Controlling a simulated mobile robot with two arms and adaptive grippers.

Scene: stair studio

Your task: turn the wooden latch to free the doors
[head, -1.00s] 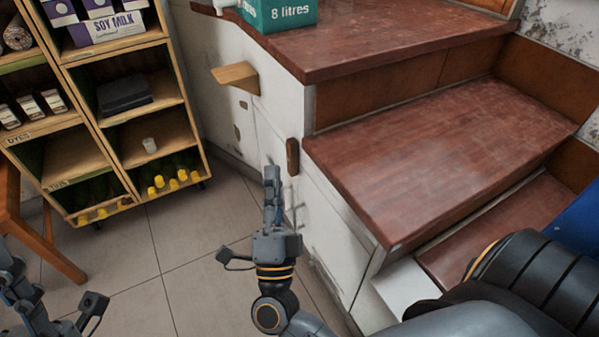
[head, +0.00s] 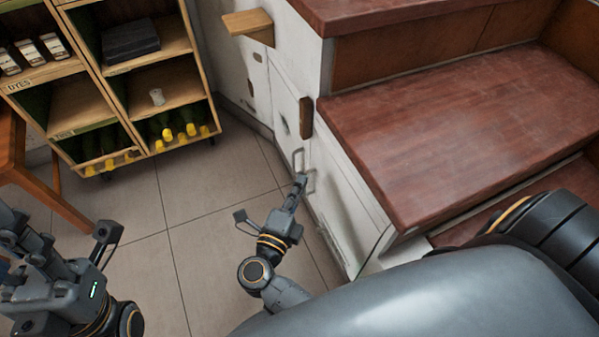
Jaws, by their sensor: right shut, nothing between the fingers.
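The wooden latch (head: 306,117) is a dark brown upright block on the white side of the stairs, at the door seam. The white doors (head: 288,112) below the stairs carry two metal pull handles, one (head: 298,160) left of the seam and one (head: 311,183) right of it. My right gripper (head: 301,179) is shut and empty. Its fingertips are below the latch, close to the handles; I cannot tell whether they touch. My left gripper (head: 35,262) is at the lower left, far from the latch; its fingertips are unclear.
A wooden shelf unit (head: 95,68) with bottles and boxes stands at the left. A light wooden bracket (head: 248,24) sticks out of the wall above the doors. Red-brown stair treads (head: 450,130) fill the right.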

